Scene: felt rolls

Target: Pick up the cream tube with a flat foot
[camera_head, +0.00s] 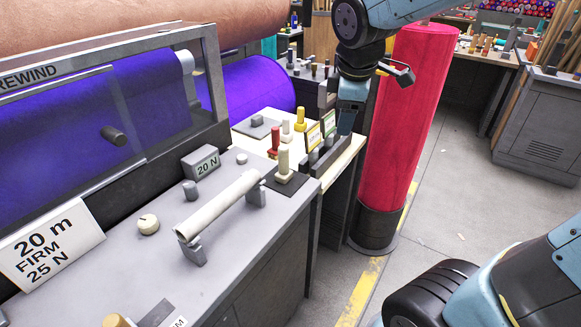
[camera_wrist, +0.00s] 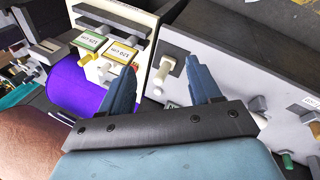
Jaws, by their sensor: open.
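In the wrist view a pale tube (camera_wrist: 163,74) on a dark square, apparently the same one, shows between the fingers in the picture. My gripper (camera_head: 350,112) hangs pointing down, to the right of and above the tube in the head view. In the wrist view my gripper (camera_wrist: 161,68) has its fingers apart, with nothing held.
A long pale tube (camera_head: 218,205) lies across two grey supports on the counter. Red (camera_head: 275,141) and yellow (camera_head: 300,119) pegs stand behind, near small signs. A tall red roll (camera_head: 408,120) stands to the right. Grey floor at right is mostly open.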

